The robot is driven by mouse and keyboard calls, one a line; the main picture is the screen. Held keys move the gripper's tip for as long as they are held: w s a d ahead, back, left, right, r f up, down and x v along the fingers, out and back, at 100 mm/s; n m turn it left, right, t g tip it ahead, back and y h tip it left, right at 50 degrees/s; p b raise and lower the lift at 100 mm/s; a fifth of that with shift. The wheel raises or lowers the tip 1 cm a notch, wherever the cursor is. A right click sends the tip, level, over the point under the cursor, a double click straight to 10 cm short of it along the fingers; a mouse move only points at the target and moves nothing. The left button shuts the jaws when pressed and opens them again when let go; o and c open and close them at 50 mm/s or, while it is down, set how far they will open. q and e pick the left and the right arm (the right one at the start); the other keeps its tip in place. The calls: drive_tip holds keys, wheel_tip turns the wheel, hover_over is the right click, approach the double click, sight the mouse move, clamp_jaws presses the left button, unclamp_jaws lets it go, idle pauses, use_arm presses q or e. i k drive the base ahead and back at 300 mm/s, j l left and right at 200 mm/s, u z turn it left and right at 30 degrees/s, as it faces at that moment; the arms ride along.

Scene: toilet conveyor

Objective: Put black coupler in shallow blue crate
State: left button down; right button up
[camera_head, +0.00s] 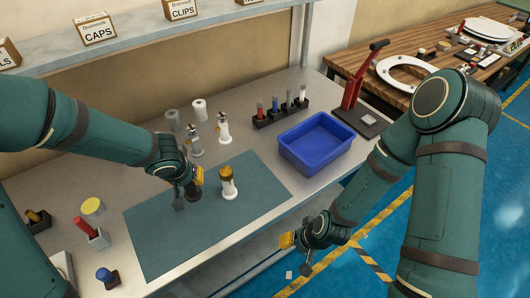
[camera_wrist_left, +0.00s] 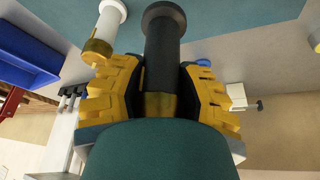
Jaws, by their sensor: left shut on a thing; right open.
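My left gripper (camera_head: 190,184) is over the grey-blue mat. In the left wrist view the left gripper (camera_wrist_left: 160,92) is shut on the black coupler (camera_wrist_left: 163,55), a dark cylinder with a wide round end and a gold band between the fingers. In the head view the coupler is mostly hidden by the gripper. The shallow blue crate (camera_head: 316,143) is empty and stands on the bench to the right of the left gripper. Its side also shows in the left wrist view (camera_wrist_left: 25,60). My right gripper (camera_head: 291,240) is open and empty, in front of the bench edge.
A white fitting with a gold top (camera_head: 229,184) stands upright on the mat (camera_head: 165,235), close right of the left gripper. Several white fittings stand behind it.

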sight(324, 144)
drive_tip(key=l+u, duration=0.2)
drive_tip(key=l, duration=1.3)
drive_tip(key=i+l, duration=0.15)
drive_tip(key=l, duration=0.25)
drive_tip(key=i+l+u, duration=0.15)
drive_tip(key=l, duration=0.25)
drive_tip(key=i+l+u, duration=0.1)
drive_tip(key=i+l, duration=0.35)
drive_tip(key=l, duration=0.2)
drive_tip(key=u, duration=0.05)
